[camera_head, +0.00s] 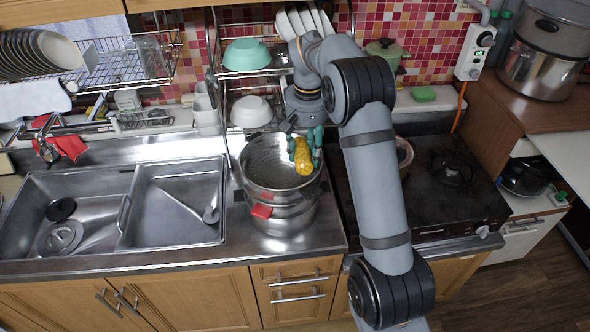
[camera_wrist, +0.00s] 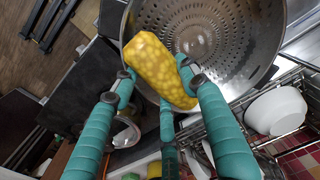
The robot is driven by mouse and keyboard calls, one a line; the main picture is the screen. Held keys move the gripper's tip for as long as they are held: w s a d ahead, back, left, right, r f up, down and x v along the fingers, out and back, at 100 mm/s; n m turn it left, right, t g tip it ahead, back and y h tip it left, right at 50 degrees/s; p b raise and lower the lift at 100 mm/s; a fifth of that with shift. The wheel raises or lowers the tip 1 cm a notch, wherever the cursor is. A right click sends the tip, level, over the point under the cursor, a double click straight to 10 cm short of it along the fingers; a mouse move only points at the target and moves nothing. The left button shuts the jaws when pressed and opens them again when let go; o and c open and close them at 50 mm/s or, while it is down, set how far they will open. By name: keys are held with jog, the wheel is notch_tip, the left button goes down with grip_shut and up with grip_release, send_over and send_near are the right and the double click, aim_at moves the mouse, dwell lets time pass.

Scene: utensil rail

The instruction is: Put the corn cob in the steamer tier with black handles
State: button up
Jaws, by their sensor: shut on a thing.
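A yellow corn cob (camera_head: 302,160) is held in my gripper (camera_head: 305,147), above the right part of a stacked metal steamer (camera_head: 252,160) on the counter. In the wrist view the teal fingers are closed around the cob (camera_wrist: 157,68), which points toward the perforated inside of the open steamer tier (camera_wrist: 235,45). The tier looks empty where I can see it. A red handle (camera_head: 261,211) shows on the front of the stack. I cannot make out black handles clearly. The fingers hide part of the cob.
The double sink (camera_head: 172,205) lies left of the steamer and the dark stove (camera_head: 440,190) lies to the right. A dish rack with a white bowl (camera_head: 251,112) and a mint bowl (camera_head: 247,54) stands behind. A large steel pot (camera_head: 540,70) stands at the far right.

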aim_at(297, 155)
jog(key=shift+s+a+f, duration=0.35)
jog(key=shift+a+f, duration=0.05)
jog(key=shift+a, duration=0.2)
jog(key=shift+s+a+f, duration=0.3)
jog(key=shift+a+f, duration=0.1)
jog(key=shift+a, duration=0.15)
notch_tip(297, 155, down, 3)
jog(key=shift+f+p, duration=0.1)
jog(key=shift+p, duration=0.55)
jog(key=shift+f, duration=0.4)
jog(key=shift+f, duration=0.1)
jog(key=shift+f+b, duration=0.2)
jog(key=shift+b, duration=0.1)
jog(key=o, duration=1)
jog(key=shift+r, duration=0.1)
jog(key=r, duration=1.2)
jog(key=shift+s+r, duration=0.2)
